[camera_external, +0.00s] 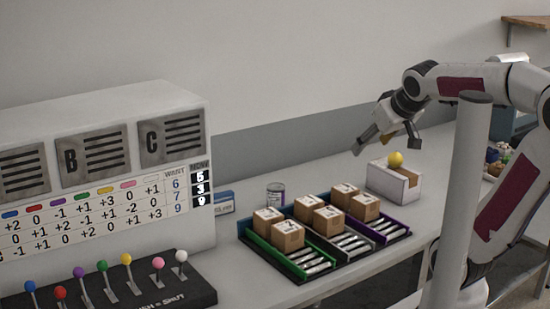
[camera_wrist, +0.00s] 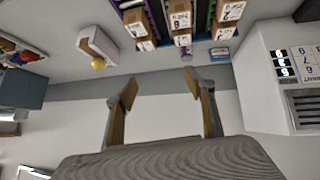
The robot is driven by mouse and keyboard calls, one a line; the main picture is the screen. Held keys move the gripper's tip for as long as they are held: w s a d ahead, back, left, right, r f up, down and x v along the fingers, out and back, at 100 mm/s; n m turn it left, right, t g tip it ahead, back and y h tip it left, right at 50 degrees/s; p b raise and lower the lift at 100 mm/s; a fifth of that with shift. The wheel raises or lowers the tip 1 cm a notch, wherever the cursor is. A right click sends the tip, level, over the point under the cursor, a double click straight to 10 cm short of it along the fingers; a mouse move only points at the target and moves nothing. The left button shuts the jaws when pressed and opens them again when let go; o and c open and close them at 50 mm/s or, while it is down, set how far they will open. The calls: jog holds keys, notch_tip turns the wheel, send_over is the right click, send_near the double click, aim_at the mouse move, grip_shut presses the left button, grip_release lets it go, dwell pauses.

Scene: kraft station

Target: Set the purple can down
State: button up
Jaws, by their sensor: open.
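The can (camera_external: 275,194), pale with a purple band, stands upright on the table behind the left end of the tray rack. In the wrist view the can (camera_wrist: 193,54) is small and near the boxes, beyond my fingertips. My gripper (camera_external: 389,150) is open and empty, raised above the table and well to the right of the can. Its two fingers are spread apart in the wrist view (camera_wrist: 160,82).
A rack (camera_external: 318,275) of roller lanes holds several cardboard boxes. A white box (camera_external: 392,184) with a yellow ball (camera_external: 396,158) stands near my gripper. A blue box (camera_external: 221,203) is left of the can. A lever panel (camera_external: 150,290) and display cabinet (camera_external: 120,120) fill the left.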

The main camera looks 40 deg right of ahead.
jog(key=s+a+f+g+y, duration=0.1)
jog(key=s+a+f, duration=0.1)
jog(key=s, duration=0.4)
jog(key=s+a+f+g+y, duration=0.1)
jog(key=s+a+f, duration=0.2)
jog(key=s+f, duration=0.2)
jog(key=shift+s+a+f+g, duration=0.15)
jog(key=shift+s+f+g, duration=0.05)
jog(key=shift+s+g, duration=0.2)
